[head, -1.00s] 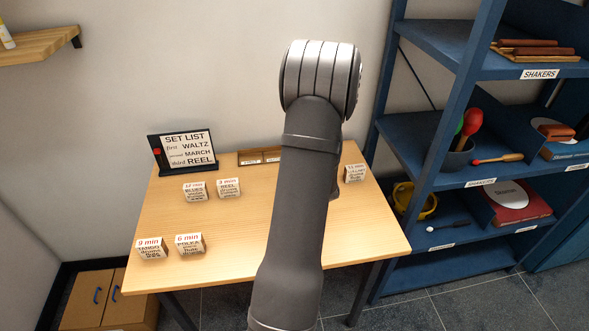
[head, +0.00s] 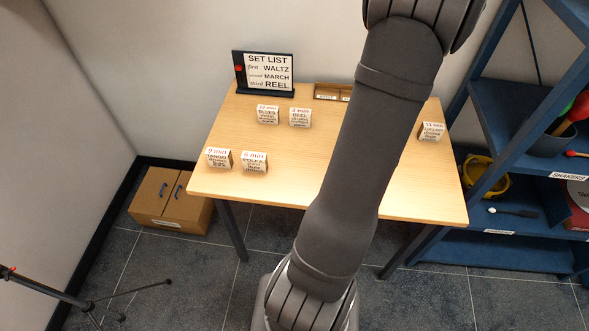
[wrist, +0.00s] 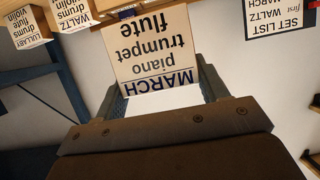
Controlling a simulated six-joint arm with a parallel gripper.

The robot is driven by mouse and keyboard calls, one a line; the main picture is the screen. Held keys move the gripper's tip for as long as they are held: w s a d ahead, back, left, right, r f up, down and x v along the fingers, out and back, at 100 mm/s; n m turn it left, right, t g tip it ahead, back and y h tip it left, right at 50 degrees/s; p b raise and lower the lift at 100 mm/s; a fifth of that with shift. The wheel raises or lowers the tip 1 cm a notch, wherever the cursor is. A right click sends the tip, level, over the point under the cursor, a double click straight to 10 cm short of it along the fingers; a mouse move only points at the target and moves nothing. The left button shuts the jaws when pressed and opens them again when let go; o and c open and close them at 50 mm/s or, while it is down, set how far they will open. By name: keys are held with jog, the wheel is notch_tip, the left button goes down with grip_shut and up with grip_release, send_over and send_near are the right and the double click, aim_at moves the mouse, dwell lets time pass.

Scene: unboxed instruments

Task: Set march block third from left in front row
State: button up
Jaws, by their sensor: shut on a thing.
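The march block (wrist: 152,48) is in the wrist view, a pale block printed MARCH, piano, trumpet, flute, upside down in that picture. My gripper (wrist: 163,88) is shut on it, a finger at each side. In the head view my arm hides both gripper and march block. The front row on the wooden table (head: 300,192) shows a tango block (head: 218,158) at left and a polka block (head: 253,162) beside it. The table right of the polka block is bare up to my arm, which covers part of it.
Behind stand a blues block (head: 267,115) and a reel block (head: 299,117). A lullaby block (head: 431,131) is at the right. The wrist view also shows a waltz block (wrist: 70,12). A set list sign (head: 264,73) and small wooden box (head: 326,92) are at the back.

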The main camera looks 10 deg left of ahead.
jog(key=s+a, duration=0.9)
jog(key=s, duration=0.3)
jog(key=shift+m+h, duration=0.3)
jog(key=shift+h, duration=0.1)
jog(key=shift+w+a+f, duration=0.6)
jog(key=shift+a+f, duration=1.25)
jog(key=shift+w+a+f, duration=0.55)
jog(key=shift+a+f, duration=1.25)
jog(key=shift+w+a+f, duration=0.6)
jog(key=shift+a+f, duration=1.25)
jog(key=shift+f, duration=0.1)
jog(key=o, duration=1)
